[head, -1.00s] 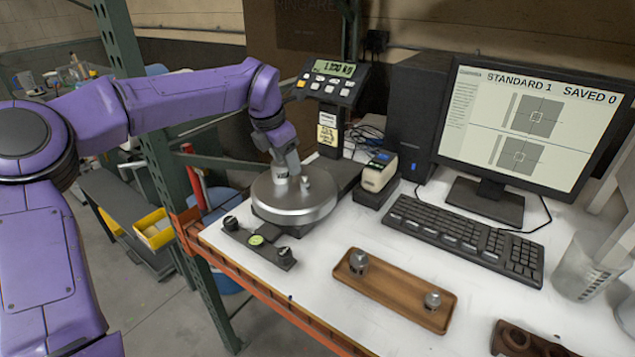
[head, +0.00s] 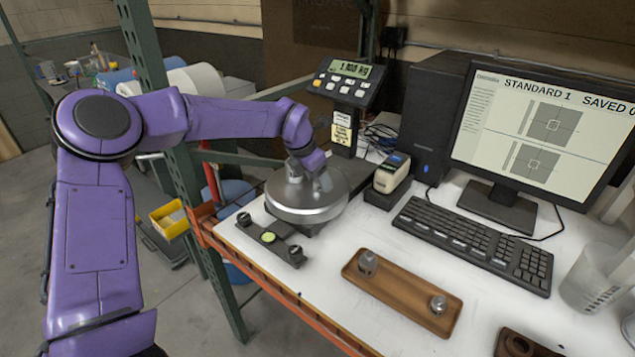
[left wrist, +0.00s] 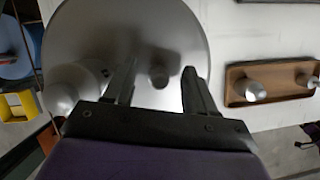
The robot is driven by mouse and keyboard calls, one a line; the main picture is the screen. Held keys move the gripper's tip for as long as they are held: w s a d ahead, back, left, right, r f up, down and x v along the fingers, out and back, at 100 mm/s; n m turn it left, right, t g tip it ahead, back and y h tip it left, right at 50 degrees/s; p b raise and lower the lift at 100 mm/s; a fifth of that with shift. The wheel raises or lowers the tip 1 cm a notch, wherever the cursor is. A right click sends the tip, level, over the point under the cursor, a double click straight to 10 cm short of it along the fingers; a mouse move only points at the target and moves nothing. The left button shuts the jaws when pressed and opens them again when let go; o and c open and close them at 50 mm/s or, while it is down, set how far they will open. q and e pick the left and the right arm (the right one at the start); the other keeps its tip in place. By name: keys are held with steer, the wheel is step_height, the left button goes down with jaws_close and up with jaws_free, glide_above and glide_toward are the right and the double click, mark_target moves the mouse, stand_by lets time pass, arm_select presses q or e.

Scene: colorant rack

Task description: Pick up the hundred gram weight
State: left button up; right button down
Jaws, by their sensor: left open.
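A round metal scale pan (head: 300,208) carries a large silver weight (left wrist: 72,88) and a small silver weight (left wrist: 158,78). The small one fits the hundred gram weight by size; I can read no marking on it. In the left wrist view my left gripper (left wrist: 160,68) is open over the pan, with the small weight showing between its two fingers and the large one outside, to the left. In the head view my left gripper (head: 326,184) is low over the pan and partly hides what stands there. My right gripper is not in view.
A wooden tray (head: 385,292) with two metal weights lies on the white bench in front of the keyboard (head: 470,243). The scale display (head: 350,70) stands behind the pan. A dark bar (head: 270,238) with two knobs lies at the pan's front. A monitor and beaker are right.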

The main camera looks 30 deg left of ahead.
arm_select(q)
steer(key=shift+w+f, duration=0.1)
jaws_close()
